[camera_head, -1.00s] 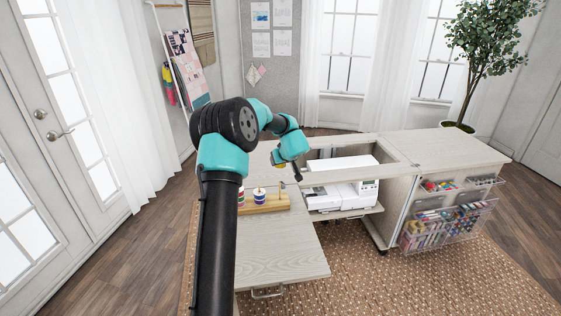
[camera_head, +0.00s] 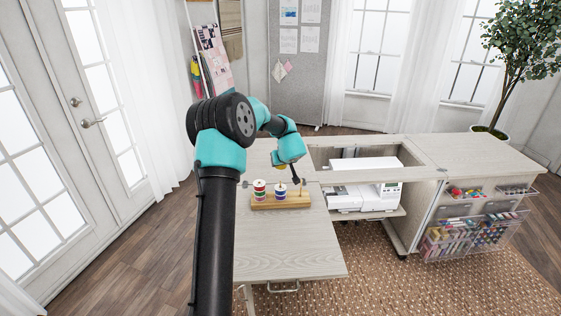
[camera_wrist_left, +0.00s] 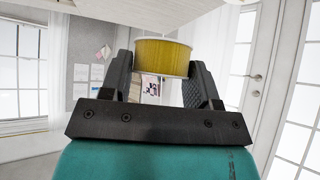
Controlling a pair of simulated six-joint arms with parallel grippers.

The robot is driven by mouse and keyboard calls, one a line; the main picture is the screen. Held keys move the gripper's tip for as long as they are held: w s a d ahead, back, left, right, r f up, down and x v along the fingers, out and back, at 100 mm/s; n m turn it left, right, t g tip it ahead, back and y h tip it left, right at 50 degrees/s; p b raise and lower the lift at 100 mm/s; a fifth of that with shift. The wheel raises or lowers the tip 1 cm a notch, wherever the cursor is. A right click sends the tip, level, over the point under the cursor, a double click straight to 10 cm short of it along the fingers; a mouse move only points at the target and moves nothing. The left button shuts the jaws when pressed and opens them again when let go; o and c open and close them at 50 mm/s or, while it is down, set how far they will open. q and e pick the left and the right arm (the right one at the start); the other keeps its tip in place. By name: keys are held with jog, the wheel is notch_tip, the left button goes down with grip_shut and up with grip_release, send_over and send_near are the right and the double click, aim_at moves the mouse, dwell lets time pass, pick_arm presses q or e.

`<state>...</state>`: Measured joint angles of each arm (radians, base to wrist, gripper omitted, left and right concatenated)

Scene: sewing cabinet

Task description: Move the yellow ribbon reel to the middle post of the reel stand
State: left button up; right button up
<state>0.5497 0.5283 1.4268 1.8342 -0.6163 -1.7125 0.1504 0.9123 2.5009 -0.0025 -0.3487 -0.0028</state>
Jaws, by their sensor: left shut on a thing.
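The yellow ribbon reel (camera_wrist_left: 163,57) is held between the two dark fingers of my left gripper (camera_wrist_left: 160,72) in the left wrist view. In the head view the left gripper (camera_head: 288,173) is above and behind the reel stand (camera_head: 265,205), and only a bit of the yellow reel (camera_head: 279,166) shows beside it. The wooden stand lies on the cabinet's leaf. A red, white and green reel (camera_head: 259,190) sits at its left, and a blue, white and red reel (camera_head: 280,191) sits near its middle. The stand's right end carries no reel. My right gripper is not in view.
The pale wooden leaf (camera_head: 285,250) is bare in front of the stand. To the right, a white sewing machine (camera_head: 355,195) sits in the cabinet opening. Clear bins (camera_head: 470,232) with sewing supplies hang on the cabinet's side.

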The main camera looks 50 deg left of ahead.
pick_arm(q)
jog(key=shift+f, duration=2.4)
jog(key=shift+f, duration=2.3)
jog(key=o, duration=1)
jog(key=shift+r, duration=0.1)
jog(key=v, duration=1.7)
jog(key=shift+d, duration=0.2)
